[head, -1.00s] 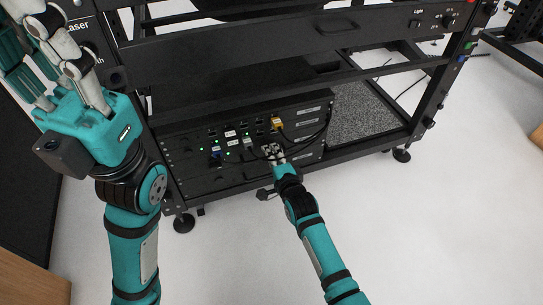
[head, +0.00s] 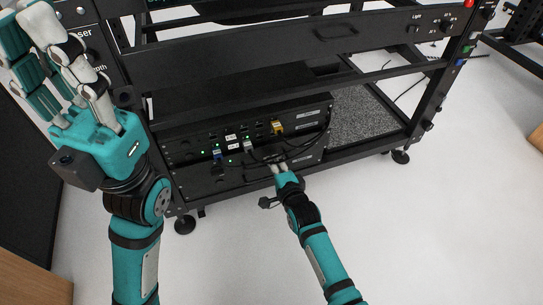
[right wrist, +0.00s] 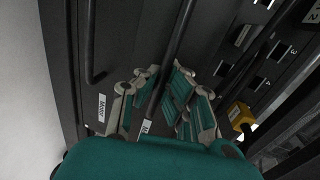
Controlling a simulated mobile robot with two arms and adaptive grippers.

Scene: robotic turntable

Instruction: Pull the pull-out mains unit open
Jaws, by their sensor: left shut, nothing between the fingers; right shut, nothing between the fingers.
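The pull-out mains unit seems to be the lowest black panel (head: 215,183) in the rack in the head view. I cannot tell whether it stands out from the rack. My right gripper (head: 276,168) is at the right part of this panel, below the cables, and partly hides it. In the right wrist view its fingers (right wrist: 162,76) lie close to black panels with dark bar handles. A bar or cable passes between or behind them; I cannot tell which. It is shut and grips nothing. My left gripper (head: 75,75) is raised at the upper left, shut and empty, away from the panel.
Above the lowest panel, a unit with blue, grey and yellow plugs (head: 277,127) carries hanging black cables. A grey textured plate (head: 357,115) lies to the right on the frame. A frame foot (head: 185,225) stands at the lower left. The floor (head: 430,220) in front is clear.

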